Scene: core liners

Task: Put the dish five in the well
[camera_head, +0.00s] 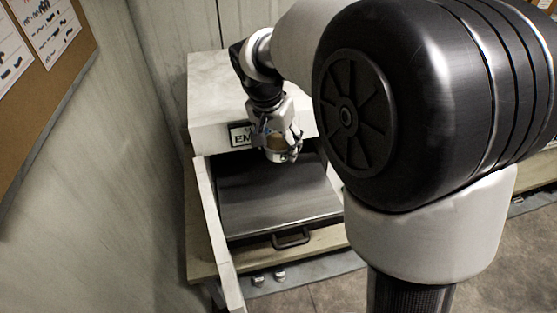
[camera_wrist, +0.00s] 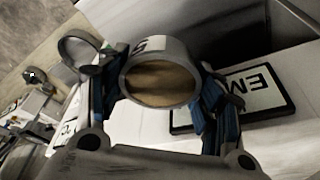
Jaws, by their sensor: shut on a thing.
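My gripper (camera_head: 277,141) is shut on a small round dish (camera_head: 279,156) with a pale rim and brownish contents. In the wrist view the dish (camera_wrist: 160,82) sits between the two blue-padded fingers, and part of a dark mark, maybe a 5, shows on its white label. In the head view the gripper holds the dish in front of the white block, above the far end of the dark recessed tray (camera_head: 280,195). I cannot make out a separate well. The label is partly hidden by the dish and fingers.
A pale block (camera_head: 215,95) stands behind, with a sign (camera_head: 238,136) reading "EM" in part; the sign also shows in the wrist view (camera_wrist: 262,92). A pale side wall (camera_head: 216,225) borders the tray on the left. A black handle (camera_head: 291,238) is at the tray's front.

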